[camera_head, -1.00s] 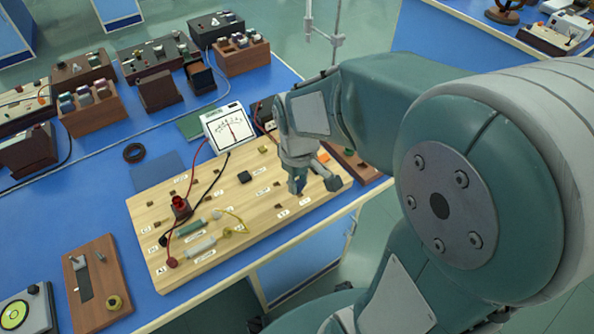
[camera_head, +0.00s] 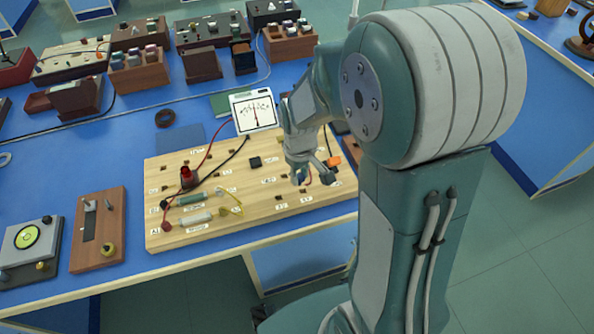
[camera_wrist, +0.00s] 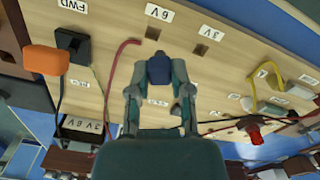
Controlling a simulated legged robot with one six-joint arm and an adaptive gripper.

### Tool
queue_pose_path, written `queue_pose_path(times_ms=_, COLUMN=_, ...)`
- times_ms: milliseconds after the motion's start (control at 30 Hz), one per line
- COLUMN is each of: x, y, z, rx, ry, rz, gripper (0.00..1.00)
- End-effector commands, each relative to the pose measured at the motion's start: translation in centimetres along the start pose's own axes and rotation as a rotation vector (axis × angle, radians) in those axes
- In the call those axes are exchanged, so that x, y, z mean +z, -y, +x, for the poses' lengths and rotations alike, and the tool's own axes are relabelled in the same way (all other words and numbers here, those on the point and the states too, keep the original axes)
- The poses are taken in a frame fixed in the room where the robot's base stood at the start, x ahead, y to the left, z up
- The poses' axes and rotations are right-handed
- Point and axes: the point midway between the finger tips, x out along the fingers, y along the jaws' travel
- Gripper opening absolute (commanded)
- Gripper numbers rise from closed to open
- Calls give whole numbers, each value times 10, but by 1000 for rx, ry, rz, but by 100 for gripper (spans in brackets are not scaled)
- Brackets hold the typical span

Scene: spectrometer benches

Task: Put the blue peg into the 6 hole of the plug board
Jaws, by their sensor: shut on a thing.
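The blue peg (camera_wrist: 160,69) is between the fingertips of my gripper (camera_wrist: 160,82) in the wrist view. My gripper is shut on it. In the head view my gripper (camera_head: 313,180) is over the right part of the wooden plug board (camera_head: 225,228), and the peg is hard to make out. In the wrist view the board (camera_wrist: 228,72) has a square hole (camera_wrist: 153,33) beside the "6V" label (camera_wrist: 159,13). The peg shows just below that hole in the picture, apart from it. Another square hole (camera_wrist: 200,50) is by the "3V" label (camera_wrist: 211,33). Height above the board is unclear.
A red lead (camera_wrist: 110,75) lies on the board to the left of the peg. An orange block (camera_wrist: 47,60) and a black block (camera_wrist: 74,44) are farther left. Resistors (camera_head: 194,198), a red plug (camera_head: 188,177) and a meter (camera_head: 253,110) are left of my gripper in the head view.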

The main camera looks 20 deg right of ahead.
Motion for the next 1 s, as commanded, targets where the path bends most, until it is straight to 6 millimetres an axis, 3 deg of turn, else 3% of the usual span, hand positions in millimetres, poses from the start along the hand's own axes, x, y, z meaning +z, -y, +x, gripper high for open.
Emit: queue_pose_path(times_ms=1000, x=0, y=1, z=48, rx=1, ry=2, rz=1, gripper=0)
